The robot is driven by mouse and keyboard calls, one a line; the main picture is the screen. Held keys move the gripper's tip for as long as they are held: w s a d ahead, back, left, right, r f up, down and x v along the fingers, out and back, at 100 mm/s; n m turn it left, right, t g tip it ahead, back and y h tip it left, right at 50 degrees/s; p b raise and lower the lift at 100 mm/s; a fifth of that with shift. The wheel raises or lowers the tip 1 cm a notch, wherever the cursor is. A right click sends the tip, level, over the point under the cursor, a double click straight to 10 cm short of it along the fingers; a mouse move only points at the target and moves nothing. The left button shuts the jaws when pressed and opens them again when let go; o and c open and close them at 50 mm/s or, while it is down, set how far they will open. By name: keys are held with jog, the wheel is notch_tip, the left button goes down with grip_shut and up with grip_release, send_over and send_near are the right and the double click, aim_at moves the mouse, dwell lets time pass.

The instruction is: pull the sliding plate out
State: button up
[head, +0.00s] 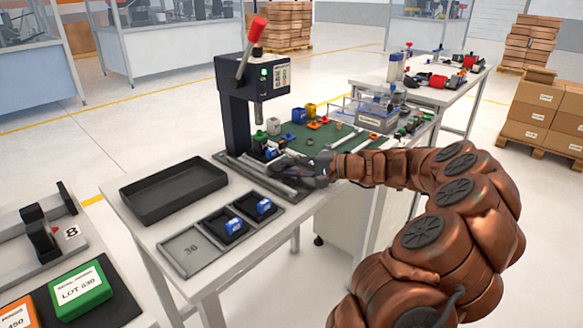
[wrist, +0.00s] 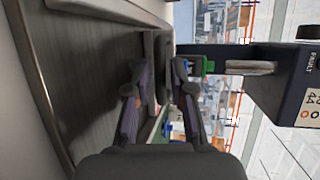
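The black press (head: 250,95) with a red-knobbed lever stands on the white bench. Its grey sliding plate (head: 262,180) lies low at the press's foot, partly hidden by my gripper. A blue part (head: 270,153) sits under the ram. My gripper (head: 290,166) is low beside the plate, in front of the press. In the wrist view, my gripper (wrist: 160,75) has its two fingers apart, with a narrow grey bar showing between or just beyond the tips. I cannot tell whether they touch it. The press (wrist: 270,75) shows sideways at right there.
A black empty tray (head: 172,190) lies left of the press. A grey sectioned tray (head: 188,250) in front holds two blue parts in black pockets. A green mat (head: 320,136) with small parts and bins lies behind my arm. The aisle floor at left is free.

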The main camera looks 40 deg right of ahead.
grip_shut()
